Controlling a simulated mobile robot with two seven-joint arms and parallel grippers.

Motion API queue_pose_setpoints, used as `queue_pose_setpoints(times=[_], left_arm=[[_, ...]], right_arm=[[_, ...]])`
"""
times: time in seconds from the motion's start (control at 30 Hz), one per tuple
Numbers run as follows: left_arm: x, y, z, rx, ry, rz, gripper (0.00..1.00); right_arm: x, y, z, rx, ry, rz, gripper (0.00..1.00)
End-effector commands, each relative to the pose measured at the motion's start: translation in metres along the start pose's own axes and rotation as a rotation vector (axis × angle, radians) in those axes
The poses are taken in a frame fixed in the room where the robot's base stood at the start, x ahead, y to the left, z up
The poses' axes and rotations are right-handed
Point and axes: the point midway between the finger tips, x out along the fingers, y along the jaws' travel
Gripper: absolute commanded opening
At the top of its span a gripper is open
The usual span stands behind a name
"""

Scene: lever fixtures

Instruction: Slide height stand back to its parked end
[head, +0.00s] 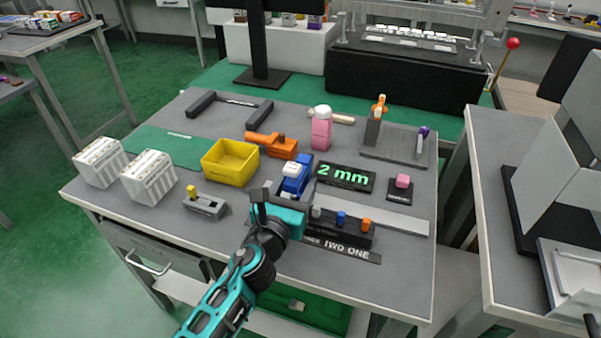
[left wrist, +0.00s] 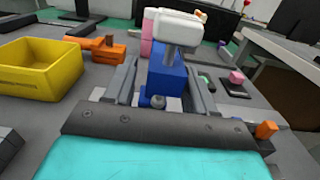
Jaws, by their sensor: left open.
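The blue stand with a white block-shaped head (head: 291,170), which I take to be the height stand, is on the table beside a black display reading "2 mm" (head: 345,179). In the left wrist view the blue body (left wrist: 167,82) is upright with the white head (left wrist: 177,30) on top. My left gripper (head: 283,191) is open at the near side of the stand. Its fingers (left wrist: 161,82) stand to the left and right of the blue body; whether they touch it I cannot tell. The stand's lower part is partly hidden by the gripper. My right gripper is not in view.
A yellow bin (head: 230,160) and orange fixture (head: 272,144) are to the left. A black box with coloured knobs (head: 341,228) is close to the right of the gripper. A grey lever fixture (head: 205,205) is at front left.

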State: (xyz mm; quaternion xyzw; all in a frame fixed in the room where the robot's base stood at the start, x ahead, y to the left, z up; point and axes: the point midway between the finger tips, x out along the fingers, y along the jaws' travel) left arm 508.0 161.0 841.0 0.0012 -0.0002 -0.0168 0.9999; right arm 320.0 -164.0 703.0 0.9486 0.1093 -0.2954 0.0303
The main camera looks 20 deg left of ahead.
Motion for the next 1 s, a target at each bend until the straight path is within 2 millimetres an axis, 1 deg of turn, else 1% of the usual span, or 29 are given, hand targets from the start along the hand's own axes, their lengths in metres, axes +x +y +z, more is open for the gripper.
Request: queue_pose_setpoints(times=[0.03, 0.1, 0.23, 0.37, 0.6, 1.0], left_arm=[[0.008, 0.0, 0.002, -0.001, -0.002, 0.0, 0.55], [0.017, 0.0, 0.001, -0.003, -0.001, 0.0, 0.55], [0.027, -0.001, 0.0, -0.003, -0.001, -0.001, 0.55], [0.03, -0.001, 0.0, -0.002, 0.0, -0.001, 0.55], [0.03, 0.0, 0.0, -0.002, 0.0, -0.001, 0.54], [0.03, 0.0, 0.0, -0.002, 0.0, -0.001, 0.16]], right_arm=[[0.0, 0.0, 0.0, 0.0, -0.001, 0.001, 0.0], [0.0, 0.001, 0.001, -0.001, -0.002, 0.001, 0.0], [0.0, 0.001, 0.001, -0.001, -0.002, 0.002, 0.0], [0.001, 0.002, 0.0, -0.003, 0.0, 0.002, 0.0], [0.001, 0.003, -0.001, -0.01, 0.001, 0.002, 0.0], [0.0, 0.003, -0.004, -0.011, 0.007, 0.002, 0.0]])
